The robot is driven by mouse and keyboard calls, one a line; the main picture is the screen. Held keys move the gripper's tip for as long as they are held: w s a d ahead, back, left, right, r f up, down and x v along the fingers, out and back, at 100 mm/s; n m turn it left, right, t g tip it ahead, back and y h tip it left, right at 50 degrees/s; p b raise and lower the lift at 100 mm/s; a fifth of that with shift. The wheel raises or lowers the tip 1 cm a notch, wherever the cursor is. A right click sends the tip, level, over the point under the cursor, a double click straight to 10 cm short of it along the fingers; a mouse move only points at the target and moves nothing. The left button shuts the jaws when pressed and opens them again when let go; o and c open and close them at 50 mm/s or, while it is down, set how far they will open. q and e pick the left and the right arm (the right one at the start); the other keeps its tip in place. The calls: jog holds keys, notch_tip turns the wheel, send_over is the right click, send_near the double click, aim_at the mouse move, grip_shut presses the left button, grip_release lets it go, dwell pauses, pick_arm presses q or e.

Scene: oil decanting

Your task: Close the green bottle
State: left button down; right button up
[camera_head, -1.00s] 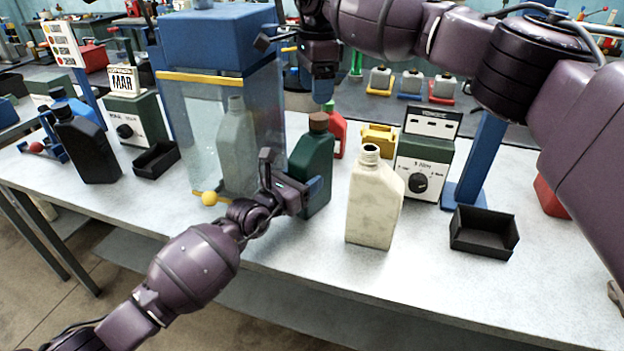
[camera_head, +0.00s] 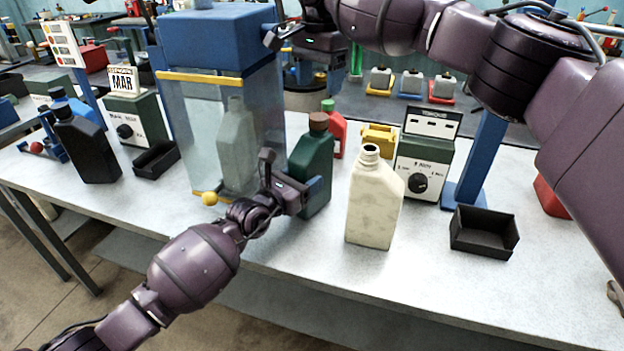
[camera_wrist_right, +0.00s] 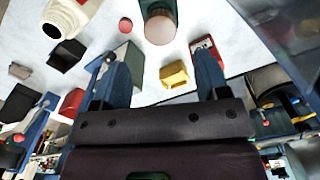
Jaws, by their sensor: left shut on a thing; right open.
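The green bottle (camera_head: 312,168) stands upright on the grey bench, with a brown cap (camera_head: 319,122) seated on its neck. Whether the cap is fully tight I cannot tell. My left gripper (camera_head: 294,188) is shut on the bottle's side, around its lower body. My right gripper (camera_head: 304,60) is above and behind the bottle, open and empty, clear of the cap. In the right wrist view, the cap (camera_wrist_right: 160,29) shows from above on the green bottle (camera_wrist_right: 158,7), beyond the two spread blue fingers of the right gripper (camera_wrist_right: 160,62).
An open cream bottle (camera_head: 374,206) stands just right of the green one. A clear-walled machine with a blue top (camera_head: 215,40) stands to the left. Behind are a red bottle (camera_head: 338,136), a yellow block (camera_head: 378,139) and a torque box (camera_head: 424,168). A black tray (camera_head: 484,240) sits right.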

aim_at(319, 116)
jog(key=shift+f, duration=3.95)
jog(key=c, duration=0.9)
jog(key=shift+c, duration=0.2)
jog(key=shift+m, duration=0.3)
jog(key=m, duration=0.6)
jog(key=o, duration=1)
